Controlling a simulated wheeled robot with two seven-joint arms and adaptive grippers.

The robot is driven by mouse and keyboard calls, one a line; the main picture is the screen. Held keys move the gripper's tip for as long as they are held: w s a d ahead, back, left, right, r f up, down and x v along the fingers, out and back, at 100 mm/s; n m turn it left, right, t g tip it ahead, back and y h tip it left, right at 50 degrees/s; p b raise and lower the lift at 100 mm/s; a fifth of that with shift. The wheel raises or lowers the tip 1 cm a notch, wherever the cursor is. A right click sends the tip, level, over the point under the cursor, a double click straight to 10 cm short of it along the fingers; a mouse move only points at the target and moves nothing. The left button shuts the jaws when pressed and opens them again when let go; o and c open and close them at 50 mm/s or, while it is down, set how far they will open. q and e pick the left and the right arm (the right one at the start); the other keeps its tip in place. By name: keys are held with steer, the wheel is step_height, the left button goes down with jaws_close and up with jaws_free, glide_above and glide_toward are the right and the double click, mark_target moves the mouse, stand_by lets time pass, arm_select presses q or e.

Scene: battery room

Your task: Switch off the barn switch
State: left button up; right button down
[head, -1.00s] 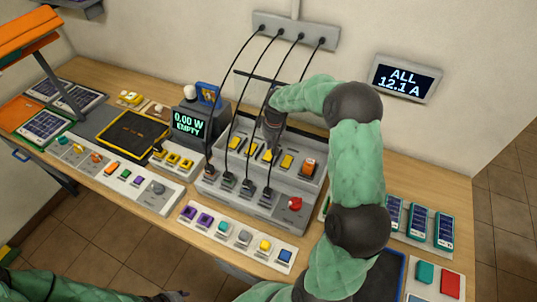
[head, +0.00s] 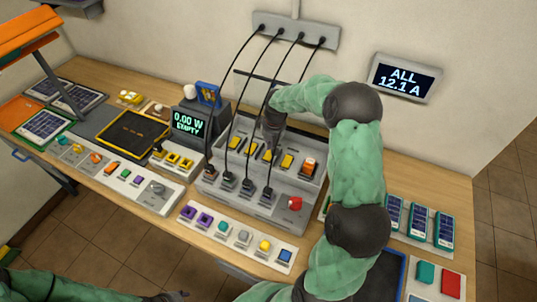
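A grey switch panel (head: 318,190) stands on the bench with a row of yellow rocker switches (head: 287,161) and one orange-lit switch (head: 309,166). I cannot read any label, so I cannot tell which is the barn switch. My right gripper (head: 271,151) points down at the row, its fingers together in a narrow tip, and partly hides the yellow switch under it. I cannot tell whether it touches. My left gripper (head: 176,296) is low at the bottom edge, mostly cut off, away from the panel.
Black cables run from the wall strip (head: 295,31) down to plugs at the panel's front, close to my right gripper. A red knob (head: 295,203) sits at the panel's right front. A wall display (head: 405,79) reads "ALL 12.1 A". A grey meter (head: 188,122) reads "0.00 W EMPTY".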

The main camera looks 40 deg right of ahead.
steer(key=shift+f+b, duration=0.55)
steer(key=shift+f, duration=0.35)
stand_by(0.4)
steer(key=shift+r, duration=0.15)
steer(key=shift+r+p, duration=2.3)
steer(key=shift+r, duration=1.15)
